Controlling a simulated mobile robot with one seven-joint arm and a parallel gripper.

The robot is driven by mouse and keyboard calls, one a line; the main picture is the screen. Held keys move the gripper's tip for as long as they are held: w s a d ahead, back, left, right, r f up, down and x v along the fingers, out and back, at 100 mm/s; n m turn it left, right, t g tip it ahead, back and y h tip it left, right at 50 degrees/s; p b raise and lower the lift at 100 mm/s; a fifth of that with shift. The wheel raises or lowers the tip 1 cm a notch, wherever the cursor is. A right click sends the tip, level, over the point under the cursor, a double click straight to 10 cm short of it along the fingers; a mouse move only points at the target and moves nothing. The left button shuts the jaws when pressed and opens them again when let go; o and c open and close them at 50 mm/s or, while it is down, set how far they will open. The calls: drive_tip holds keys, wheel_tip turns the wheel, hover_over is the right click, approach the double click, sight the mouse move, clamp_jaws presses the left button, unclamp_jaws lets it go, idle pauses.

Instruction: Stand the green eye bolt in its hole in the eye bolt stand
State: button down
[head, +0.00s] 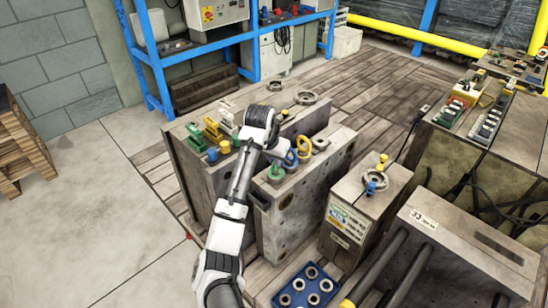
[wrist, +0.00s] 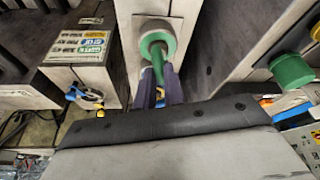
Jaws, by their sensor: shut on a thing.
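My gripper (wrist: 160,88) is shut on the green eye bolt (wrist: 158,66), which shows between the fingers in the wrist view. Its far end overlaps a round green collar with a pale centre (wrist: 156,42) on the narrow block top; I cannot tell whether it is in a hole. In the head view a green round piece (head: 275,174) shows on the near end of the eye bolt stand (head: 288,188), just below my wrist. A blue eye bolt (head: 290,158) and a yellow eye bolt (head: 304,147) stand behind it. My fingers are hidden there.
A tall block (head: 190,165) with clamps and knobs stands close on the left. A labelled block (head: 350,218) with blue and yellow pieces stands to the right. A blue tray of rings (head: 306,286) is in front. Another green piece (wrist: 291,71) is right in the wrist view.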

drive_tip(key=c, duration=1.4)
unclamp_jaws()
